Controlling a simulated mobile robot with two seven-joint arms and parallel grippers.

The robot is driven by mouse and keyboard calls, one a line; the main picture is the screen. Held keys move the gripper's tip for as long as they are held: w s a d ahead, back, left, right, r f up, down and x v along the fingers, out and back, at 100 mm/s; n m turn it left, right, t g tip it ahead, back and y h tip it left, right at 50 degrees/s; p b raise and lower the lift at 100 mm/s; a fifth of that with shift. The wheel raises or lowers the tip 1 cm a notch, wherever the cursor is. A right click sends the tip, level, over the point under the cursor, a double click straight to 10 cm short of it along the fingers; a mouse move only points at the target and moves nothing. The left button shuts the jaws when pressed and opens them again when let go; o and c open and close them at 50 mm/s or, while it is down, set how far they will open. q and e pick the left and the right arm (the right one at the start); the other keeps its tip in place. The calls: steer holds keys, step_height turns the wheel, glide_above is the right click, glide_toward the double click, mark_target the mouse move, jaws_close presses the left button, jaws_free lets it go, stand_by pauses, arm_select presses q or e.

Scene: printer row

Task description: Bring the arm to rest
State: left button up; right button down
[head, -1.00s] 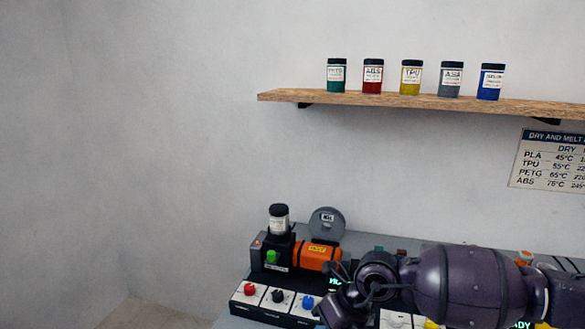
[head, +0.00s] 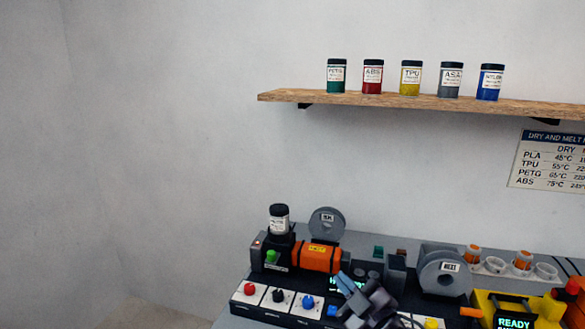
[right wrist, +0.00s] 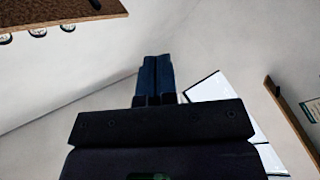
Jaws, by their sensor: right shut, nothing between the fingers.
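My right gripper (head: 355,290) is low in the head view, in front of the printer row. Its fingers point up and to the left, just right of the blue knob. In the right wrist view its fingers (right wrist: 155,75) are together with nothing between them. I cannot tell whether it touches anything. Most of my right arm is below the head view. My left gripper is not in view.
An orange machine (head: 315,257) with a jar on its left stands behind red, black and blue knobs (head: 308,303). Grey spools (head: 443,272) and a yellow unit (head: 490,303) stand to the right. A wooden shelf (head: 400,99) holds several jars. Open wall lies left.

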steer(key=s+d+f+m+g+h, duration=0.1)
steer(key=s+d+f+m+h, duration=0.4)
steer(key=f, duration=0.3)
steer(key=s+d+f+m+g+h, duration=0.1)
steer(key=s+d+f+m+h, duration=0.1)
steer(key=s+d+f+m, duration=0.4)
steer(key=s+d+f+m+g+h, duration=0.1)
steer(key=s+d+f, duration=0.2)
steer(key=s+f, duration=0.3)
steer(key=s+d+f+g+h, duration=0.1)
steer(key=s+d+f+g, duration=0.1)
steer(key=s+f, duration=0.5)
steer(key=shift+d+m+g+h, duration=0.3)
steer(key=shift+d+m+h, duration=0.1)
steer(key=shift+d, duration=0.35)
steer(key=shift+w, duration=0.1)
